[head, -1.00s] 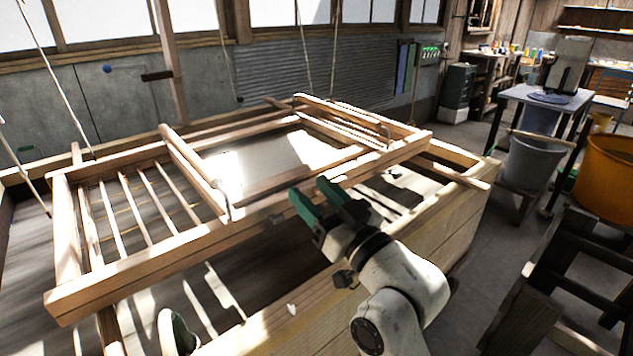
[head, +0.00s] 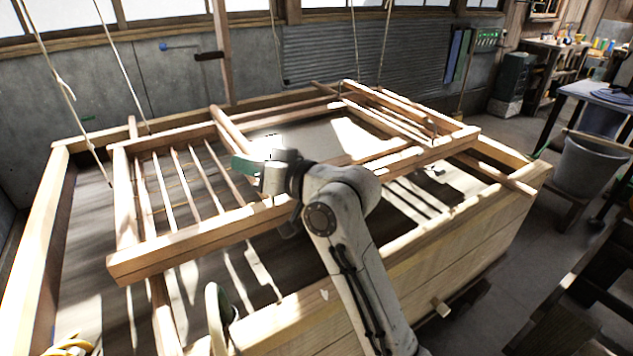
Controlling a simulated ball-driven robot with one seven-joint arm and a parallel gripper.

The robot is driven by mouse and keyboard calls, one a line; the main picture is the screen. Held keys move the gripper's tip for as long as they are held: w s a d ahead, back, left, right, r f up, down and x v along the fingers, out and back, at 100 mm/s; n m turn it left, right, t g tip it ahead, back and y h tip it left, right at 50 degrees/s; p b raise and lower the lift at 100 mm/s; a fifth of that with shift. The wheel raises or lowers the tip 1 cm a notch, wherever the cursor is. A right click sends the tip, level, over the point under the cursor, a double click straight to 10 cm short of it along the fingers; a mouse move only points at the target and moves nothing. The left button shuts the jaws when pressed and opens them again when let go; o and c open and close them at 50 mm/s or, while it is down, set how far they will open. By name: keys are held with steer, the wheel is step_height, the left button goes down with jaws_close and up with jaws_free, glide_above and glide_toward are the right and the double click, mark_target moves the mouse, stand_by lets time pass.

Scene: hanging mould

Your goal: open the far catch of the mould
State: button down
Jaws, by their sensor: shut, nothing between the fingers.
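The mould (head: 185,245) is a pale wooden frame hung on ropes above a large wooden vat. Thin ribs (head: 205,175) span its left part, and a smaller frame with a pale sheet (head: 305,140) lies over its middle and right. A small dark curved fitting (head: 434,126), perhaps a catch, shows on the right bar; whether it is shut I cannot tell. My gripper (head: 245,167), with green fingertips, is shut and empty over the mould's middle, pointing left. It and my arm hide part of the smaller frame's left bar and the near rail. No other catch is clearly visible.
A grey bucket (head: 590,165) and a table (head: 600,95) stand at the right. Open floor (head: 480,320) lies right of the vat.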

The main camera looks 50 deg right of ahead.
steer(key=w+a+r+n+g+y+p, duration=0.1)
steer(key=w+a+n+g+y+p, duration=0.15)
steer(key=w+g, duration=0.25)
steer(key=s+d+r+m+g+h+p, duration=0.1)
steer(key=s+d+m+g+h, duration=0.2)
steer(key=d+g, duration=0.4)
steer(key=s+d+r+m+g+h+p, duration=0.15)
steer(key=s+d+g+h, duration=0.3)
steer(key=d, duration=0.45)
steer(key=shift+y, duration=0.5)
steer(key=f, duration=0.4)
steer(key=s+f+p, duration=0.1)
steer(key=f, duration=0.7)
steer(key=shift+s+f+p, duration=0.15)
steer(key=shift+f+p, duration=0.15)
steer(key=shift+f, duration=0.05)
steer(key=shift+s+a+f, duration=0.25)
steer(key=shift+s+f, duration=0.2)
steer(key=shift+f, duration=0.1)
